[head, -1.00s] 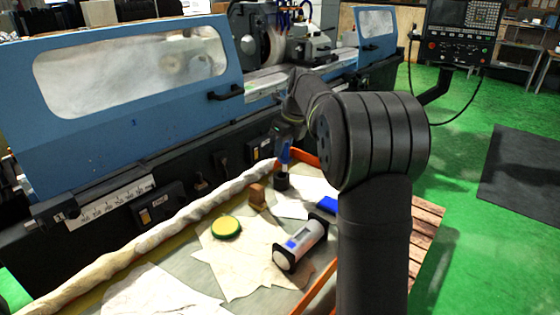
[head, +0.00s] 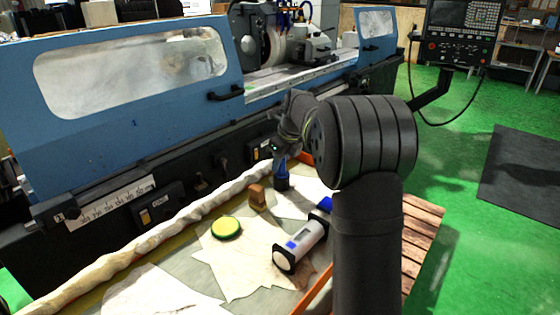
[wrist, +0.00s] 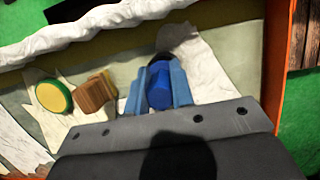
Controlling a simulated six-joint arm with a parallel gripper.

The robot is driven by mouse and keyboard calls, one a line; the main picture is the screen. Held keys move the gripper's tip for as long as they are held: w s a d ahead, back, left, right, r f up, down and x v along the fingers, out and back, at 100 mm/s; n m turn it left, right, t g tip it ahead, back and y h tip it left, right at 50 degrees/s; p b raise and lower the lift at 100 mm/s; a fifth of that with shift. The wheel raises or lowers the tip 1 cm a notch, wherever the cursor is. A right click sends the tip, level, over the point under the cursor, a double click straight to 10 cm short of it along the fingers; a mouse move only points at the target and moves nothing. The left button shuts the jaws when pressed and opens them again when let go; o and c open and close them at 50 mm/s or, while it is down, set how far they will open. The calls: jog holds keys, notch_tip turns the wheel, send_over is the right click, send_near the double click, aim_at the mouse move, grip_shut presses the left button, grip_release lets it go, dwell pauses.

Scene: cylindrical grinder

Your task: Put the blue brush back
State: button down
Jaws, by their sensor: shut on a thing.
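The blue brush (wrist: 160,92) stands between the two light-blue fingers of my gripper (wrist: 159,72) in the wrist view. My gripper is shut on it. In the head view my gripper (head: 282,162) points down at the far end of the tray, over a small dark round holder (head: 282,184). The blue of the brush and fingers meets the holder's top there. Part of the holder's dark rim shows beyond the fingertips in the wrist view (wrist: 160,57). The brush's lower end is hidden, so I cannot tell how deep it sits.
A brown wooden block (head: 257,197) and a yellow-green round tin (head: 226,228) stand left of the holder. A white cylinder with black ends (head: 300,245) and a blue item (head: 325,203) lie to the right. An orange edge (wrist: 272,60) and a rolled cloth (head: 150,238) border the tray.

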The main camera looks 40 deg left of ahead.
jog(key=c, duration=1.3)
grip_release()
jog(key=shift+f, duration=0.1)
jog(key=shift+o, duration=0.2)
jog(key=shift+r, duration=0.4)
jog(key=v, duration=1.2)
jog(key=x, duration=1.3)
jog(key=shift+d, duration=0.15)
jog(key=shift+r, duration=0.6)
